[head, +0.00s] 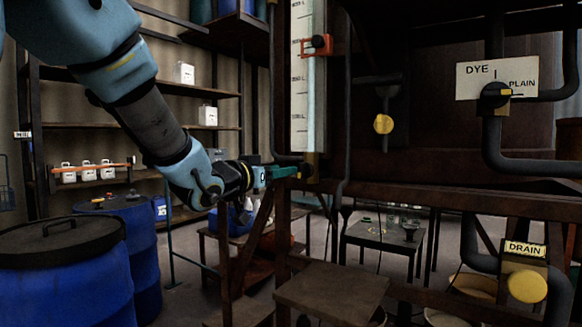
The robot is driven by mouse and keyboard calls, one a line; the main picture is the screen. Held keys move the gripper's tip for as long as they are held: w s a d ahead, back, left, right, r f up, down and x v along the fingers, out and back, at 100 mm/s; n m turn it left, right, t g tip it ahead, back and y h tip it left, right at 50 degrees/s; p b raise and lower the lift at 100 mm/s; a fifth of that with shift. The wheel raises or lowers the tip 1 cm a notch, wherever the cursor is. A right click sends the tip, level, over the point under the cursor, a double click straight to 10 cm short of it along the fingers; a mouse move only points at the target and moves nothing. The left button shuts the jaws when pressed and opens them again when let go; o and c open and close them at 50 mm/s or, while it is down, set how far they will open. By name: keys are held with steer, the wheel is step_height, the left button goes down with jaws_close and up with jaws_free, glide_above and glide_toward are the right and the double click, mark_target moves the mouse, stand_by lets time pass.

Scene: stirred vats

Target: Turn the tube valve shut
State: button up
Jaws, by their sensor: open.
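The sight tube (307,85), a pale upright gauge with level marks, stands in the middle of the head view. A red slider (317,46) is on its upper part. A small brassy fitting (313,165) at the tube's foot looks like the tube valve. My gripper (294,171) reaches it from the left, with its green fingers level with the fitting. The gripper is open. The fingertips overlap the fitting's left side, and I cannot tell whether they touch it. The valve's handle and its angle are hidden or too small to read.
A dye/plain valve (495,95) and a yellow drain knob (527,285) are at right. A dark beam (450,198) runs below the tube. Blue drums (62,270) stand at left. A small table (385,240) stands behind.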

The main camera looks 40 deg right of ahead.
mark_target(300, 167)
steer(key=p+x, duration=0.1)
steer(key=x, duration=0.6)
steer(key=shift+d+p, duration=0.3)
steer(key=shift+d, duration=0.1)
jaws_close()
